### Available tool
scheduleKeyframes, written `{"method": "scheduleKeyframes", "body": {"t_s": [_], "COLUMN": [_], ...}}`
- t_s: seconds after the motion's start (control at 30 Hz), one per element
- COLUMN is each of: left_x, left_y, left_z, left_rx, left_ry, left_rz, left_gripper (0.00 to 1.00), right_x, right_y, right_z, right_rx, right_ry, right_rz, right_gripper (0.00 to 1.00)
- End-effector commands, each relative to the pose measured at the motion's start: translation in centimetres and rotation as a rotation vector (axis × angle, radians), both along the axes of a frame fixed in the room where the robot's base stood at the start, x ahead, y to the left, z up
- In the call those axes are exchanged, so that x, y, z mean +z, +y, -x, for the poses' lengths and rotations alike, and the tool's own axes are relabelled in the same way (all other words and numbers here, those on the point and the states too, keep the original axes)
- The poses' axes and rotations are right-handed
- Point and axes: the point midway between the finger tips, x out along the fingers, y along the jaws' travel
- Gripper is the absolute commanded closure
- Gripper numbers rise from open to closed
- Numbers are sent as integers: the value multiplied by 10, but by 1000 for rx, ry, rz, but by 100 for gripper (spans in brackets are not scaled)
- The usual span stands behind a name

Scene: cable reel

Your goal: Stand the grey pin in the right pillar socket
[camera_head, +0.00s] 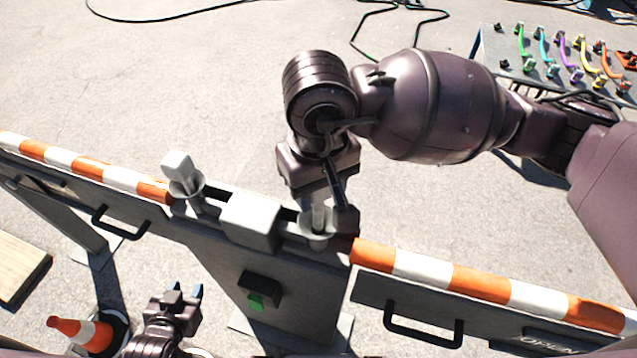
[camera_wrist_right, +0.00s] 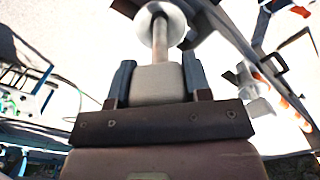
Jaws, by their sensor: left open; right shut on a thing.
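The pillar between the striped rails has a left socket (camera_head: 188,188) and a right socket (camera_head: 318,239), both flared cups. A grey pin with a square head (camera_head: 176,166) stands slightly tilted in the left socket. My right gripper (camera_head: 322,208) is above the right socket, pointing down. It is shut on another grey pin, whose block head (camera_wrist_right: 158,86) sits between the fingers in the right wrist view. Its shaft (camera_wrist_right: 160,45) runs to the round cup (camera_wrist_right: 165,20); how deep it sits cannot be told. My left gripper (camera_head: 178,300) is open and empty, low before the pillar.
A light grey block (camera_head: 250,222) sits between the sockets. Orange and white rails (camera_head: 480,283) run to both sides. A table with coloured cables (camera_head: 560,60) is top right.

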Motion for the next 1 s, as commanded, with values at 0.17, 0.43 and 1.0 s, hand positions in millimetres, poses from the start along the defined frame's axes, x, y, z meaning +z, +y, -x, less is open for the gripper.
{"method": "scheduleKeyframes", "body": {"t_s": [0.17, 0.43, 1.0], "left_x": [-15, -29, -30], "left_y": [0, 0, -1], "left_z": [5, 8, 4], "left_rx": [0, 1, -2], "left_ry": [15, 28, 22], "left_rz": [0, 0, 0], "left_gripper": [57, 57, 57], "right_x": [-11, -22, -25], "right_y": [0, 0, 0], "right_z": [0, 0, 0], "right_rx": [1, 0, 0], "right_ry": [1, 1, -1], "right_rz": [0, 0, 0], "right_gripper": [85, 85, 52]}}
